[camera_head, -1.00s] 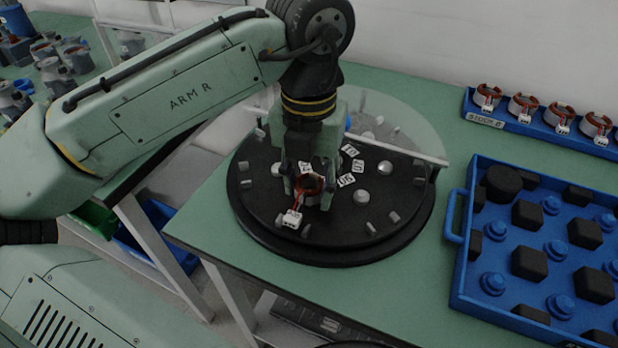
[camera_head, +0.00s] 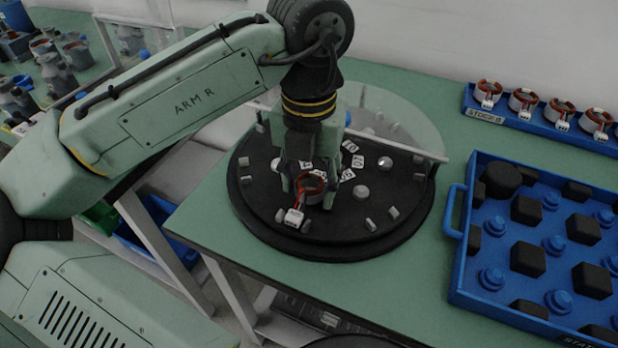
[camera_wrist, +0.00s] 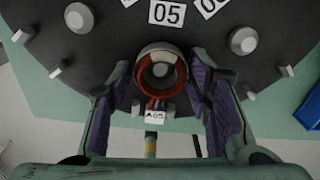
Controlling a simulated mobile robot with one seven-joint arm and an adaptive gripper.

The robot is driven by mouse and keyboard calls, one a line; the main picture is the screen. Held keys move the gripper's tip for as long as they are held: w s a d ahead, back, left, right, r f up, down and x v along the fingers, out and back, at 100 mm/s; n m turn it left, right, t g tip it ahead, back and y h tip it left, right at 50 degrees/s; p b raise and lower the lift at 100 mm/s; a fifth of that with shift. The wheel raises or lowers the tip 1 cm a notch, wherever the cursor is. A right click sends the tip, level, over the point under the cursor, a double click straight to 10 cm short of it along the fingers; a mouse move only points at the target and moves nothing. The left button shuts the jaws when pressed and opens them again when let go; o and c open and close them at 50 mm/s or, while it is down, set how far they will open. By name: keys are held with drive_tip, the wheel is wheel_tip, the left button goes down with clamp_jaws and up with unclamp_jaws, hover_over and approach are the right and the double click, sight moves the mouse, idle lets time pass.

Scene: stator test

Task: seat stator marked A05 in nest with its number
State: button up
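The stator (camera_wrist: 142,84), a ring with copper-red windings, stands on the black round plate, by the tile numbered 05 (camera_wrist: 166,12) in the wrist view. Its white connector tag (camera_wrist: 155,116) reads A05. A metal post shows inside the ring. The stator also shows in the head view (camera_head: 311,188), its white connector (camera_head: 293,217) toward the near edge. My gripper (camera_wrist: 160,64) is open, with a finger on either side of the stator and a narrow gap visible at each side. It also shows in the head view (camera_head: 306,196). The stator's underside is hidden.
The black round plate (camera_head: 330,238) carries other posts, small pegs and number tiles, with a clear panel (camera_head: 405,115) upright behind. A blue tray (camera_head: 455,236) with black blocks stands right. A blue rack (camera_head: 545,125) behind it holds several stators. Green table is bare in front.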

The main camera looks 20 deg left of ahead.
drive_tip(key=o, duration=0.3)
wheel_tip(320, 180, up, 12)
idle(0.7)
drive_tip(key=shift+o, duration=0.3)
idle(1.1)
